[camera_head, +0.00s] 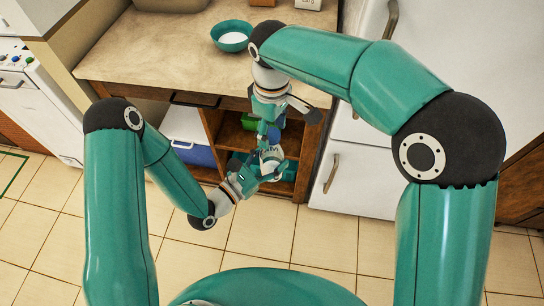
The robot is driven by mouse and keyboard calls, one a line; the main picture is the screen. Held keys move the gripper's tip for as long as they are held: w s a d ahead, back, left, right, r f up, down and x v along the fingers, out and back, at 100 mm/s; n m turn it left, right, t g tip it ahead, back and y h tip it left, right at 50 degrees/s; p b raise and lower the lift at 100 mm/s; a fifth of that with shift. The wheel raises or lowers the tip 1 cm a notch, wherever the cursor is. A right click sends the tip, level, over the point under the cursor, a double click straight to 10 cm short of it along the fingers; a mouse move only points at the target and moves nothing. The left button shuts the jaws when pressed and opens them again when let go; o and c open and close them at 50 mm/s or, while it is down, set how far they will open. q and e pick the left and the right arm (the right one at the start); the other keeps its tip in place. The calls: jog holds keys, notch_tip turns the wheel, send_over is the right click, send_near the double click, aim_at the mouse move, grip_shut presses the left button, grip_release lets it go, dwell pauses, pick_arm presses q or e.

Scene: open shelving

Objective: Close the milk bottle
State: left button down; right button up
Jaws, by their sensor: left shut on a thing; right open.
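A small white milk bottle (271,158) is held in front of the open shelving, tilted. My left gripper (269,173) comes from the lower left and is shut on its body. A round blue piece, seemingly the cap (274,134), is at the upper end of the bottle; I cannot tell whether it is seated or apart. My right gripper (268,130) points down from above, open, with its fingers beside the blue piece. Its fingers partly hide the bottle's top.
The open wooden shelving (303,160) is close behind both grippers, with a green item (249,122) inside. A teal bowl (231,37) stands on the counter (150,50). A white fridge (350,180) is at right. The tiled floor (265,235) in front is clear.

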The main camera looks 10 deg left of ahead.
jog(key=shift+f, duration=0.1)
jog(key=shift+c, duration=0.3)
grip_shut()
jog(key=shift+o, duration=0.9)
grip_release()
notch_tip(320, 180, up, 12)
jog(key=shift+f, duration=0.1)
